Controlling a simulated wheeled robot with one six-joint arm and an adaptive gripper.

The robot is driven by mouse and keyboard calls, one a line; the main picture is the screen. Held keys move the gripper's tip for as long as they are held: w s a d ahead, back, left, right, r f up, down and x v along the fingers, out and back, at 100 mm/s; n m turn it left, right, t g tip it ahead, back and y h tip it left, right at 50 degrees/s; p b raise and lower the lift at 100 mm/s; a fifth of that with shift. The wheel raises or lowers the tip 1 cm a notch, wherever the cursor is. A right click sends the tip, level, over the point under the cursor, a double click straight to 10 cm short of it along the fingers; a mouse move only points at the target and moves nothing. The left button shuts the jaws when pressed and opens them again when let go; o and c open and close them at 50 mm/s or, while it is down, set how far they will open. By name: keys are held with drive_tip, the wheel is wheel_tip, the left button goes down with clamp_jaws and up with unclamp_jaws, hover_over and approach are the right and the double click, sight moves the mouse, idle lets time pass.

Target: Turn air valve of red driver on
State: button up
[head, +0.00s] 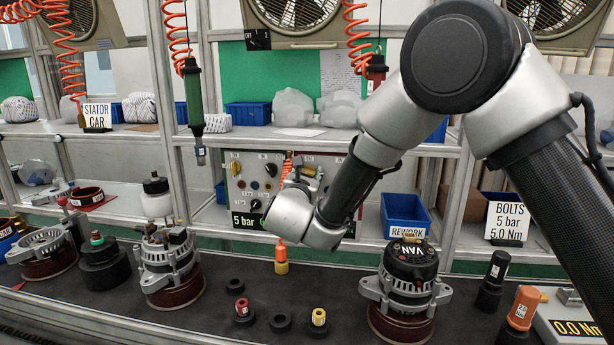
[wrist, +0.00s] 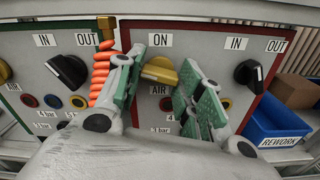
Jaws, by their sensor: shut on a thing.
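The red driver (head: 376,72) hangs on an orange coiled hose in the head view. In the wrist view, a red-edged control panel (wrist: 205,42) carries a yellow valve handle (wrist: 163,74) under an ON label (wrist: 159,40). The handle lies roughly sideways, slightly tilted. My gripper (wrist: 160,72) reaches to the panel, with one finger on each side of the handle, shut on it. In the head view my gripper (head: 303,172) is small and partly hidden by my arm.
An orange coiled hose (wrist: 101,75) hangs close beside the left finger. A black knob (wrist: 248,73) is right of the gripper, and another (wrist: 67,72) is on the green-edged panel. A blue REWORK bin (wrist: 270,125) stands at right. Alternators (head: 408,275) stand on the bench below.

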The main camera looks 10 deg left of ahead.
drive_tip(key=m, duration=1.1)
drive_tip(key=shift+f, duration=0.1)
drive_tip(key=shift+m, duration=1.9)
drive_tip(key=o, duration=1)
drive_tip(key=s, duration=1.2)
drive_tip(key=shift+d, duration=0.4)
